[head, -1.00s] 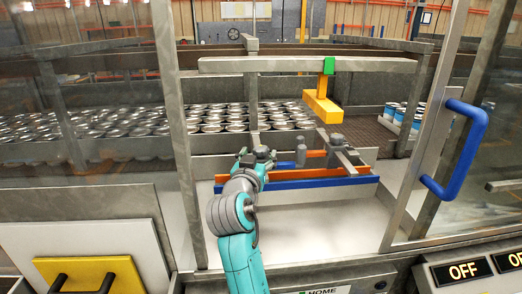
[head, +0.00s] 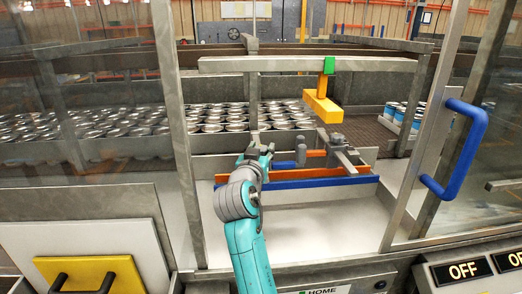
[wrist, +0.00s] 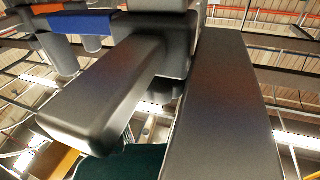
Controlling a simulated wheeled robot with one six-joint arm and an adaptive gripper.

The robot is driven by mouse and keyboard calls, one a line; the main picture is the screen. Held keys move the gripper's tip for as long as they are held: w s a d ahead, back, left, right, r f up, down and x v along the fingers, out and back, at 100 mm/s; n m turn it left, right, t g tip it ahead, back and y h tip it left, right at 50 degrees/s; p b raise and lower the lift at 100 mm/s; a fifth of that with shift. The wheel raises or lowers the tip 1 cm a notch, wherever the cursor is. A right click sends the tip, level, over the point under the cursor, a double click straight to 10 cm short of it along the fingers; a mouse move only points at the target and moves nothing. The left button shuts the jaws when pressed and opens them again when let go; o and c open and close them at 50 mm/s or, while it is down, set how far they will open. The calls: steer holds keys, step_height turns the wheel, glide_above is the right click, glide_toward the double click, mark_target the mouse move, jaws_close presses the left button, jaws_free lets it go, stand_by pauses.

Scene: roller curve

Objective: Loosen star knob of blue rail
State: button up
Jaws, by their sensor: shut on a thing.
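The long blue rail (head: 320,182) runs across the front of the guide assembly, below an orange strip, in the open doorway. My gripper (head: 258,152) is at its left end, over the left post, and shut on the dark star knob there. The fingers hide most of that knob in the head view. In the wrist view my two dark fingers (wrist: 168,95) fill the middle, with dark grey parts between and above them. A piece of blue rail (wrist: 80,28) shows at the upper left. The exact grip on the knob is hard to see.
Another dark knob (head: 337,139) stands on the right clamp. A yellow block (head: 322,106) hangs from the grey crossbar (head: 300,65) above. The door with the blue handle (head: 462,150) stands at the right. The pale panel in front is clear.

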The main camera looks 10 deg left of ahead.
steer(key=shift+n+y, duration=0.4)
steer(key=shift+y, duration=0.2)
steer(key=n+y, duration=0.2)
steer(key=y, duration=0.1)
steer(key=shift+d+g+y, duration=0.15)
steer(key=shift+g+y, duration=0.15)
steer(key=shift+y, duration=0.1)
steer(key=n+g+y, duration=0.1)
steer(key=n+y, duration=0.1)
steer(key=y, duration=0.1)
steer(key=n+g+y, duration=0.2)
steer(key=n+y, duration=0.1)
steer(key=y, duration=0.1)
steer(key=shift+f, duration=0.1)
steer(key=n+g+y, duration=0.5)
steer(key=g, duration=0.1)
steer(key=shift+n+g, duration=0.3)
steer(key=shift+g, duration=0.1)
steer(key=shift+f+n+g+y, duration=0.2)
steer(key=shift+n+g+y, duration=0.3)
steer(key=shift+n+g, duration=0.85)
steer(key=shift+g, duration=0.55)
steer(key=o, duration=1.2)
steer(key=shift+a, duration=0.2)
steer(key=shift+c, duration=0.2)
steer(key=shift+r, duration=0.2)
steer(key=shift+r, duration=0.1)
